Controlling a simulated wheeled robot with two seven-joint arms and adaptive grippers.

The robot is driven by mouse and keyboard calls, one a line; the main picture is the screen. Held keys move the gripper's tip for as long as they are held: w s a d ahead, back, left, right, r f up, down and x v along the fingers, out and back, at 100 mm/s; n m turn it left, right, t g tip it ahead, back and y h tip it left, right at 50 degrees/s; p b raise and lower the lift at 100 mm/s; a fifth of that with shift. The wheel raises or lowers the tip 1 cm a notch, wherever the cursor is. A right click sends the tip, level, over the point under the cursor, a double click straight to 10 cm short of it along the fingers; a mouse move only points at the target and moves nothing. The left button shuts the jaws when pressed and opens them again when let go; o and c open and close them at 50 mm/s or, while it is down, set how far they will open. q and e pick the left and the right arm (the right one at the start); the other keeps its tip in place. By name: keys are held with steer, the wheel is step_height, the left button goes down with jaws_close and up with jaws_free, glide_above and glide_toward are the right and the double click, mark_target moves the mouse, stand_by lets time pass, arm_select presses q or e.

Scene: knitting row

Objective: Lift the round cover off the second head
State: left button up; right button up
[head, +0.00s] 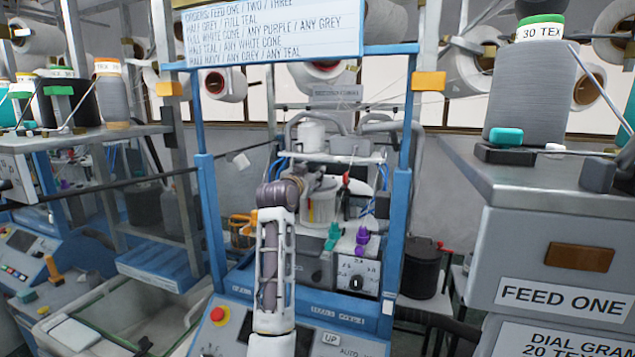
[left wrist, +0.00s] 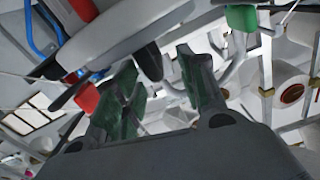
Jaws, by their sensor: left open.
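The middle knitting machine stands in a blue frame (head: 206,215), with a white lidded round part (head: 311,136) near its top. I cannot tell for sure whether this is the round cover of the second head. My left arm rises in front of this machine, and its wrist hides part of the head area. My left gripper (left wrist: 160,82) is open, with two dark green-padded fingers apart and nothing seen held between them. A grey, rounded machine part (left wrist: 130,38) lies just beyond the fingers in the left wrist view. My right gripper is not in view.
An order card (head: 265,32) hangs across the top of the frame. A grey FEED ONE cabinet (head: 560,250) with a large yarn cone (head: 535,95) stands close on the right.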

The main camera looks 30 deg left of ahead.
mark_target(318, 168)
arm_select(q)
steer(key=shift+w, duration=0.25)
steer(key=shift+p+x, duration=0.95)
steer(key=shift+x, duration=0.35)
steer(key=shift+p+x, duration=0.3)
steer(key=shift+x, duration=0.55)
steer(key=shift+w+d+f, duration=0.1)
steer(key=shift+w+d, duration=0.05)
steer(key=shift+w, duration=0.05)
